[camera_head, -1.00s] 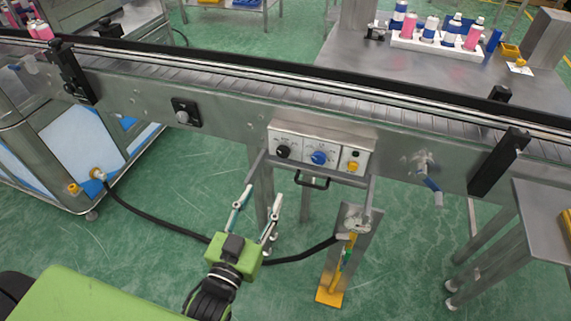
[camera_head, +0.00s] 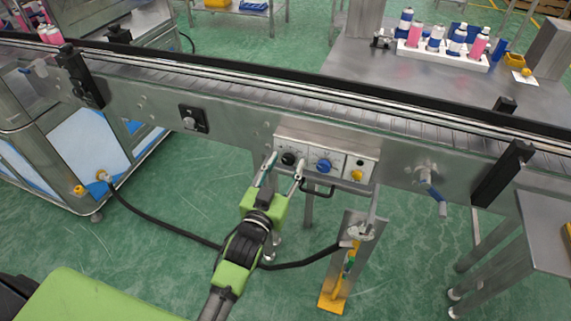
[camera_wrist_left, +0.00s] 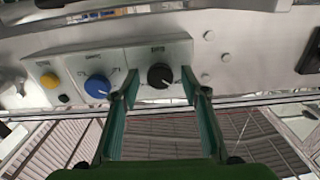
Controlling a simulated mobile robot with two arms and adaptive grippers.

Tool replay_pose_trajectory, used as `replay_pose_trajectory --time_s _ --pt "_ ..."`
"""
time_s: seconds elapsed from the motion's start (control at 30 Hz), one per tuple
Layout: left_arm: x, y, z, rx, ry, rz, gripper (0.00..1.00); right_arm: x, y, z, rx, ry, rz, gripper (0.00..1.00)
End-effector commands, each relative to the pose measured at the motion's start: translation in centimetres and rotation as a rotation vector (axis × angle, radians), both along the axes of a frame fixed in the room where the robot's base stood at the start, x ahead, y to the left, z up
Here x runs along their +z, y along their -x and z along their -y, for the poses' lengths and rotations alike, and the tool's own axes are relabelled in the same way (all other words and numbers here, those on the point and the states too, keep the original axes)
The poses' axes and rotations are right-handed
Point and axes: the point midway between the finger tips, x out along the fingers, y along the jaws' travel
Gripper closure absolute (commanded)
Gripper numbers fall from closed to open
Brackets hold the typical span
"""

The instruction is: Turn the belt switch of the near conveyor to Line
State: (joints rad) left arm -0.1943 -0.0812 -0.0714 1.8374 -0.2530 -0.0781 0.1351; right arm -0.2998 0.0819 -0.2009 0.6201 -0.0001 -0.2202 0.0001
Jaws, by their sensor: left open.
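The control panel (camera_head: 322,160) is on the side of the near conveyor (camera_head: 240,115). It carries a black knob (camera_head: 288,158), a blue knob (camera_head: 324,166) and a yellow button (camera_head: 356,175). The lettering is too small to read, so I cannot tell by label which knob is the belt switch. My left gripper (camera_head: 285,167) is open in front of the panel, its fingers on either side of the black knob. In the left wrist view the black knob (camera_wrist_left: 160,75) shows between the open fingertips (camera_wrist_left: 160,92), with the blue knob (camera_wrist_left: 97,87) outside them. My right gripper is not in view.
A black handle (camera_head: 318,190) sits below the panel. A valve with a blue lever (camera_head: 432,190) is to its right. A black hose (camera_head: 160,220) runs below the conveyor to a stand with a yellow foot (camera_head: 332,302). A white rack of cans (camera_head: 440,54) stands behind.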

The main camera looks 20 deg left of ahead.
Motion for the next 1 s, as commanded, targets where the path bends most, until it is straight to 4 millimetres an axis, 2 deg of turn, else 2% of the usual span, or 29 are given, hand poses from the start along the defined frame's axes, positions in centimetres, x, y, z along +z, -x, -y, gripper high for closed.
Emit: replay_pose_trajectory --time_s 0.27,0.3,0.43,0.77,1.0 --pt "0.0 -0.2 0.0 0.0 0.0 -0.001 0.59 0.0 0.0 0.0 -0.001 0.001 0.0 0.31" --pt "0.0 -0.2 0.0 0.0 0.0 -0.001 0.64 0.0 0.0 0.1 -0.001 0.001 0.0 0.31" --pt "0.0 -0.2 0.0 0.0 0.0 -0.001 0.97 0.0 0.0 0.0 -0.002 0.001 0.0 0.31" --pt "0.0 -0.2 0.0 0.0 -0.022 0.0 0.97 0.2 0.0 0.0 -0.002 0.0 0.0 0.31" --pt "0.2 -0.2 0.0 0.001 -0.136 0.004 0.97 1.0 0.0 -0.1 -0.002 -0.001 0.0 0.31"
